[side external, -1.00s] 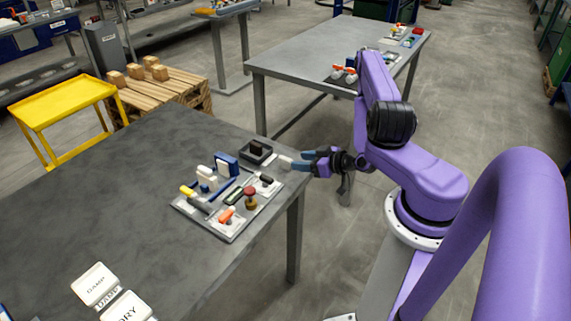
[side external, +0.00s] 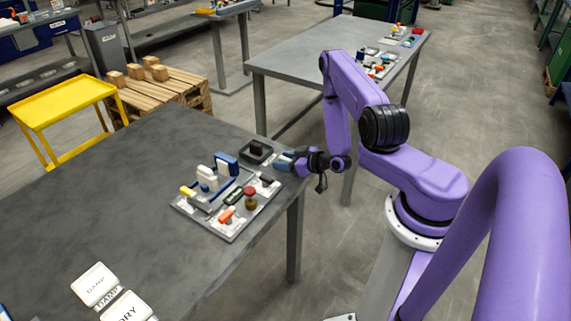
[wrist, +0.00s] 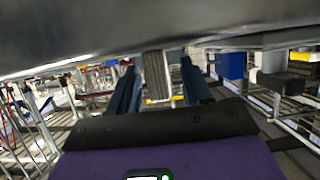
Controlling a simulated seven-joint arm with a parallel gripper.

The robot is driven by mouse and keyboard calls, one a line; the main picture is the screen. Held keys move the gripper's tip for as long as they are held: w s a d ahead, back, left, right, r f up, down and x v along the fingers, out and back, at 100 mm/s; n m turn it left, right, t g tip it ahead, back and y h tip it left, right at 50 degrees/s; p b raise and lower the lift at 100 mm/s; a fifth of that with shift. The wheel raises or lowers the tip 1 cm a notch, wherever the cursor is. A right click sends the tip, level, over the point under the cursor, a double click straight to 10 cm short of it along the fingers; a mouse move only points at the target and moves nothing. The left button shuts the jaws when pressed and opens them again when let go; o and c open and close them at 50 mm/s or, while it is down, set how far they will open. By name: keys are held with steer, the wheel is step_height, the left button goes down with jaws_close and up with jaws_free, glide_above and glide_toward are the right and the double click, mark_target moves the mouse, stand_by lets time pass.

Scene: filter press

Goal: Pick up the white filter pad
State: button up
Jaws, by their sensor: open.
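A white upright piece (side external: 207,178), which looks like the filter pad, stands on the grey tray (side external: 229,236) on the near table. A blue and white upright piece (side external: 226,165) stands just behind it to the right. My gripper (side external: 277,162) is at the table's right edge, by the right side of a dark open-topped box and apart from the white piece. In the wrist view its two blue fingers (wrist: 158,65) are spread. A grey ribbed shape shows between them; I cannot tell what it is. The white piece cannot be made out in the wrist view.
The dark box (side external: 270,154) holds a dark block. The tray also carries a red knob (side external: 250,193), an orange-and-white item (side external: 226,216) and a yellow-ended item (side external: 187,191). Label blocks (side external: 95,284) stand at the near left. The table's middle left (side external: 90,205) is clear.

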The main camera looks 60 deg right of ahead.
jaws_close()
steer(key=shift+r, duration=0.15)
